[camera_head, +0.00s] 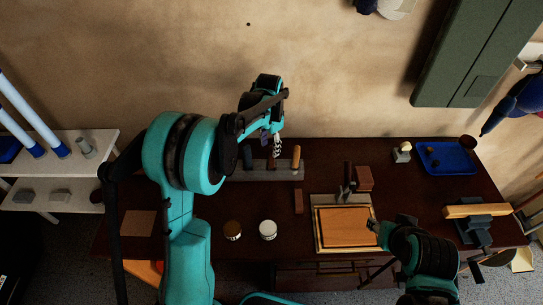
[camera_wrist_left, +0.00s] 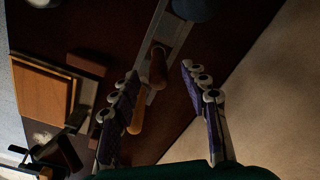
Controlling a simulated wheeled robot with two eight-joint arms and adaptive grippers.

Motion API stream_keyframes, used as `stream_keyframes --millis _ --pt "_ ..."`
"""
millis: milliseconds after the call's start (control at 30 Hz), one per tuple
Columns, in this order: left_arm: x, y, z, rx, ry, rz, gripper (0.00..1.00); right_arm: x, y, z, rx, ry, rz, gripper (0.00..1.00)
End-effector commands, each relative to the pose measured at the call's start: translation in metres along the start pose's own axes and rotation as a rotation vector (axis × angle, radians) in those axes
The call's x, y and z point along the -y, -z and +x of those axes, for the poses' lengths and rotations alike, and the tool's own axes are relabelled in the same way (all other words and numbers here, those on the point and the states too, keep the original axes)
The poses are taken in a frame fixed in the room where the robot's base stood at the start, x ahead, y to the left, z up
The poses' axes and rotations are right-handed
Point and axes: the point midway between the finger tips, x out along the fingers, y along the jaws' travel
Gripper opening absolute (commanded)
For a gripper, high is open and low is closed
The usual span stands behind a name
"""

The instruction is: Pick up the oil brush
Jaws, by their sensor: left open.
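A grey tool rack (camera_head: 265,173) at the back of the dark bench holds handled tools: a dark blue-grey handle (camera_head: 248,158), a reddish-brown handle (camera_head: 272,163) and a light wooden handle (camera_head: 296,158). I cannot tell which is the oil brush. My left gripper (camera_head: 272,143) is open, pointing down above the middle of the rack. In the left wrist view, the reddish-brown handle (camera_wrist_left: 158,68) shows between its open fingertips (camera_wrist_left: 160,72), and the light wooden handle (camera_wrist_left: 137,115) lies close to the left finger. Contact is not visible. My right gripper (camera_head: 376,226) is over the framed board; its fingers are unclear.
Two jars, brown-topped (camera_head: 232,230) and white-topped (camera_head: 268,230), stand in front of the rack. A framed wooden board (camera_head: 335,240) lies right of them, with a brown block (camera_head: 364,178) behind. A blue tray (camera_head: 458,155) is at the back right. A wall stands behind the bench.

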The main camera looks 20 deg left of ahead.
Motion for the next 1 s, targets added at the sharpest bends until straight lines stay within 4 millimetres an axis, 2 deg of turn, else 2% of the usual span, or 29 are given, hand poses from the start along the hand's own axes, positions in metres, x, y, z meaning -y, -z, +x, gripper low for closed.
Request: stream_keyframes --millis 133,467,733,967,1000 --pt "0.004 0.005 0.010 0.015 -0.011 0.020 0.46 0.000 0.002 -0.002 0.000 0.000 0.000 0.40" --pt "0.002 0.004 0.044 0.016 -0.013 0.023 0.46 0.000 -0.005 0.007 0.000 0.000 0.000 0.40" --pt "-0.003 0.004 0.083 0.016 -0.012 0.022 0.46 0.000 -0.015 0.020 0.000 0.000 0.000 0.40" --pt "-0.003 0.003 0.086 0.016 -0.012 0.021 0.46 0.000 -0.014 0.020 0.000 0.000 0.000 0.40" --pt "-0.003 0.003 0.086 0.016 -0.012 0.021 0.43 0.000 -0.014 0.020 0.000 0.000 0.000 0.40"
